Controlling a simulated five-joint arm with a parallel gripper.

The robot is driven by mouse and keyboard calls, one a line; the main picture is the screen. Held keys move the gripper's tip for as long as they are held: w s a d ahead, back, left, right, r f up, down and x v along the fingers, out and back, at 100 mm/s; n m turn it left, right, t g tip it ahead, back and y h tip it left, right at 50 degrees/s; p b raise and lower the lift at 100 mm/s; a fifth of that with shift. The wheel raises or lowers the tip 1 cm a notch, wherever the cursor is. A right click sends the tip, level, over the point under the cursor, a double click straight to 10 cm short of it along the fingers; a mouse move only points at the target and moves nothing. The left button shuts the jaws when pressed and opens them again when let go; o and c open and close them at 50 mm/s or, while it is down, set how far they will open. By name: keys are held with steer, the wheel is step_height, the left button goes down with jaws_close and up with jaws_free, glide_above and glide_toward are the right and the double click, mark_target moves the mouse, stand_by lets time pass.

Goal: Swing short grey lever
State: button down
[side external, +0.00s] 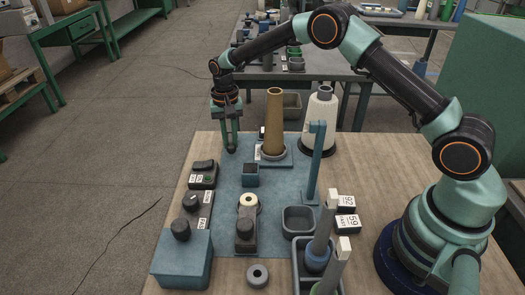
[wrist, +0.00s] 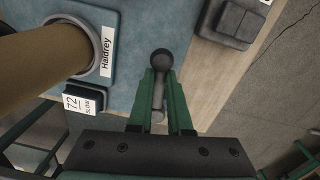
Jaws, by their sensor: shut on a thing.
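The short grey lever (wrist: 158,92) shows between the green fingers in the wrist view, with a dark round knob (wrist: 162,59) at its far end. My gripper (wrist: 160,85) is shut on it. In the side external view my gripper (side external: 231,147) points down at the back left of the blue plate (side external: 226,176). The fingers hide most of the lever there, and its base cannot be made out.
A blue post (side external: 315,165) rises nearby. Black switch boxes (side external: 203,175) line the plate's left side.

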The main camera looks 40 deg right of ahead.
steer(key=shift+s+a+f, duration=0.15)
steer(key=shift+s+a, duration=0.05)
steer(key=shift+a, duration=0.1)
steer(key=m, duration=0.1)
steer(key=w+a+m, duration=0.1)
steer(key=m, duration=0.2)
steer(key=shift+w+a+m, duration=0.25)
steer(key=shift+w+m, duration=0.05)
steer(key=shift+w, duration=0.05)
steer(key=w+m, duration=0.1)
steer(key=m, duration=0.2)
steer(key=shift+w+a+f+m, duration=0.1)
steer(key=shift+w+a+m, duration=0.2)
steer(key=shift+w+a, duration=0.1)
steer(key=shift+w+m, duration=0.6)
steer(key=shift+m, duration=0.6)
steer(key=shift+w, duration=0.15)
steer(key=c, duration=1)
jaws_free()
steer(key=shift+o, duration=0.8)
steer(key=shift+d+r, duration=0.15)
steer(key=shift+r, duration=0.1)
